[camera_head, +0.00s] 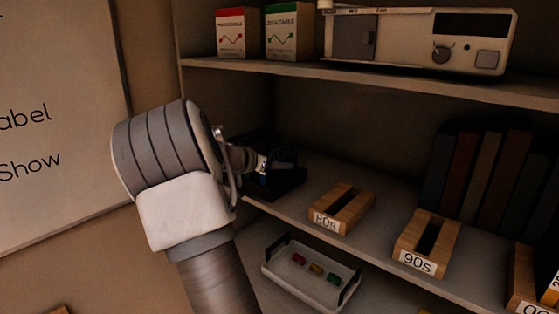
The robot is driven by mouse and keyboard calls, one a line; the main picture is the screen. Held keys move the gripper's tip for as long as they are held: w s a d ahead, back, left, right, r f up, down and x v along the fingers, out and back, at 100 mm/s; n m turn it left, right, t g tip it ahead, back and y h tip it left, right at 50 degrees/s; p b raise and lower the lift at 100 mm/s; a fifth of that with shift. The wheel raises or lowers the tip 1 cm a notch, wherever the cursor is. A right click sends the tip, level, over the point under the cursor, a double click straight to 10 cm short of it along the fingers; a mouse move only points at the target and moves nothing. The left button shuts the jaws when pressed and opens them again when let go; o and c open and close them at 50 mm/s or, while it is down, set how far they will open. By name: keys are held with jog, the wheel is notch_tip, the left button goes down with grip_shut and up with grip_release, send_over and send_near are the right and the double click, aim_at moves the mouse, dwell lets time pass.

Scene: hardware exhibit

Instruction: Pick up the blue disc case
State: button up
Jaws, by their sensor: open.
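My gripper (258,163) reaches in from the left at the middle shelf. Its fingers are at a black object (284,182), which looks like a dark stand or box near the shelf's left end. The fingers are small and dark, and the gripper is open. A small bluish-white patch (262,165) shows at the fingertips; it may be the edge of the blue disc case, but I cannot tell. No other blue case is clear, and my wrist and the shadow hide part of this spot.
Wooden slotted blocks marked 80s (346,207) and 90s (426,241) stand right of the gripper. Dark books (480,170) stand at the back right. A white tray (292,288) sits below. The upper shelf edge (370,80) runs overhead, carrying boxes and a cream device (420,40).

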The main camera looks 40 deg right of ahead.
grip_shut()
dwell(0.3)
